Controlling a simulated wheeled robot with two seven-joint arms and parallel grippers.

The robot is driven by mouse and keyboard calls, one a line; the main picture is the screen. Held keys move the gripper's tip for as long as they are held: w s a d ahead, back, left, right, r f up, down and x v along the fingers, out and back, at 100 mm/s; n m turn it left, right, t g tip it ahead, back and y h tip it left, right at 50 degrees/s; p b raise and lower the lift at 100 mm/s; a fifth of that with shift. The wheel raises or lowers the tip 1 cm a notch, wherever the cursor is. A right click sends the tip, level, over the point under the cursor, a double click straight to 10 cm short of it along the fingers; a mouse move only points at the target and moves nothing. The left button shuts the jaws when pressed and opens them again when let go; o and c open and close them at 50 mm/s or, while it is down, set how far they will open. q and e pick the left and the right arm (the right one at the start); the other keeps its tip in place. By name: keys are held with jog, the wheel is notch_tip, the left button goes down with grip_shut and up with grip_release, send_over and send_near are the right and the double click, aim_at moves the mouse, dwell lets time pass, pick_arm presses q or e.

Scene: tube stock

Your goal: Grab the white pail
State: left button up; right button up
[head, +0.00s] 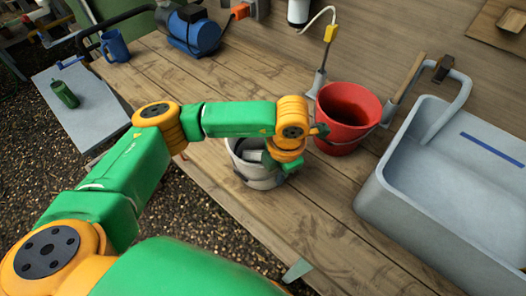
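The white pail (256,183) stands upright on the wooden table, left of a red bucket. A dark handle shows along its side. My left arm reaches in from the left, and my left gripper (277,165) is at the pail's right rim, with its end over or inside the opening. The wrist covers part of the rim, and I cannot see the fingertips clearly or whether they touch the pail. My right gripper is not in view.
The red bucket (345,112) stands close to my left wrist. A grey basin (447,178) fills the right side. A blue pump (194,34) and blue mug (114,46) stand at the back left. The table front (320,208) is mostly clear.

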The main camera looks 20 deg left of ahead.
pick_arm(q)
jog(key=shift+s, duration=0.1)
grip_shut()
dwell(1.3)
